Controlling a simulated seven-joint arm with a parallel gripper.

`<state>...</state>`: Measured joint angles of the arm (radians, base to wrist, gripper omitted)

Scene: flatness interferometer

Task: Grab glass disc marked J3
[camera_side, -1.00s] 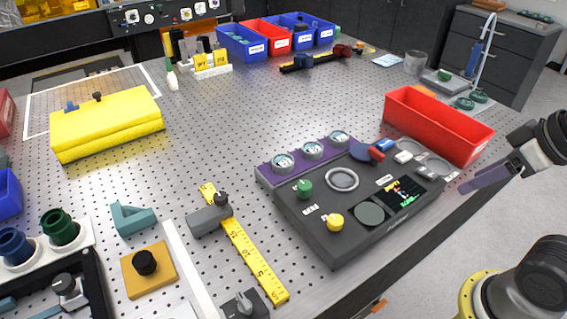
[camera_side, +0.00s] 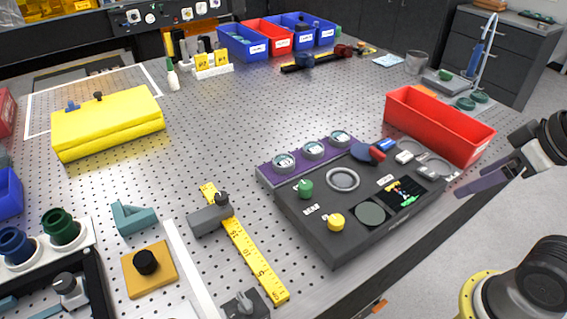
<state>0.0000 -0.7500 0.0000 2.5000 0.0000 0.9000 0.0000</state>
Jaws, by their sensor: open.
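Three round glass discs sit in a row on a purple rack (camera_side: 266,174) along the back left edge of the dark console. They are the left disc (camera_side: 284,161), the middle disc (camera_side: 313,150) and the right disc (camera_side: 340,137). Each has small dark markings, but they are too small to read, so I cannot tell which is J3. My gripper (camera_side: 466,188) is open and empty at the right, beyond the console's right end and well apart from the discs. Its purple fingers point left.
The dark console (camera_side: 300,226) carries a green knob (camera_side: 305,187), a yellow knob (camera_side: 336,222), a metal ring (camera_side: 342,179) and a small screen (camera_side: 405,193). A red open bin (camera_side: 436,133) stands behind its right end. A yellow block (camera_side: 107,126) lies left; the table's middle is clear.

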